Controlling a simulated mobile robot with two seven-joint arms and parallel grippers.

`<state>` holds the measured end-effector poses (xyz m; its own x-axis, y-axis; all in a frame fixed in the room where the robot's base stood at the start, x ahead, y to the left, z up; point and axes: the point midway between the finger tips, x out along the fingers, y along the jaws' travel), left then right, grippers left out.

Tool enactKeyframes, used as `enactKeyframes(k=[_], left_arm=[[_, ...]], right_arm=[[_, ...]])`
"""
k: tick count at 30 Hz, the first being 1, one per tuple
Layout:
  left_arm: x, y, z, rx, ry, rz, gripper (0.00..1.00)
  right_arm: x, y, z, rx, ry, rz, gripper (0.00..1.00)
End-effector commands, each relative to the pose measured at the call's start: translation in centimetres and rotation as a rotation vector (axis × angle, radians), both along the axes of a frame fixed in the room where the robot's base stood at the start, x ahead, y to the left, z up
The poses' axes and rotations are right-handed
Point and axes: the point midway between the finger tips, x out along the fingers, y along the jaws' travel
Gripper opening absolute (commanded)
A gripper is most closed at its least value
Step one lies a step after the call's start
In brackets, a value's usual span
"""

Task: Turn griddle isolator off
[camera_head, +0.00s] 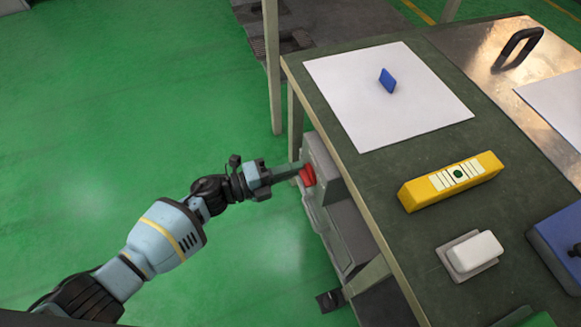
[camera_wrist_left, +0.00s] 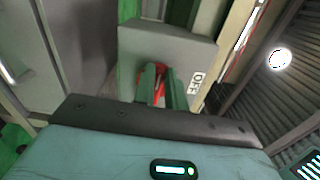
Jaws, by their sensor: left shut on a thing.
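The griddle isolator is a grey box (camera_head: 324,160) on the left side of the workbench, with a red handle (camera_head: 308,175). My left gripper (camera_head: 298,169) reaches in from the left and is shut on the red handle. In the left wrist view the grey box face (camera_wrist_left: 180,48) fills the upper middle. The gripper's green fingers (camera_wrist_left: 160,88) stand close together in front of it, with a little of the red handle (camera_wrist_left: 160,95) showing between them. An "OFF" label (camera_wrist_left: 196,83) is to the right of the fingers. Most of the handle is hidden. My right gripper is not in view.
The workbench top (camera_head: 385,195) holds a white sheet with a blue piece (camera_head: 387,80), a yellow bar (camera_head: 450,181), a white block (camera_head: 473,253) and a metal plate with a black handle (camera_head: 518,48). A bench leg (camera_head: 272,70) stands beyond the isolator. The green floor at left is clear.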

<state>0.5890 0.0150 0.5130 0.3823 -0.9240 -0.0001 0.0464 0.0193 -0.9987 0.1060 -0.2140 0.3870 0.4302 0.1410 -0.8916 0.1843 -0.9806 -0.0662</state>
Motion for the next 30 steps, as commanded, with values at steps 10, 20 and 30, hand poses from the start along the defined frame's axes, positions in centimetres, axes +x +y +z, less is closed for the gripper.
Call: enactKeyframes(k=[10, 20, 30], left_arm=[[0.12, 0.09, -0.11, -0.025, 0.060, 0.003, 0.00], [0.11, 0.09, -0.13, -0.026, 0.062, 0.003, 0.00], [0.06, 0.04, -0.16, -0.025, 0.061, 0.002, 0.35]], right_arm=[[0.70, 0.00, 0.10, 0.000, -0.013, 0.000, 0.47], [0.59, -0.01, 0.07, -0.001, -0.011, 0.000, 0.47], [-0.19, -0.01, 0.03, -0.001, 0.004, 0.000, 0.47]])
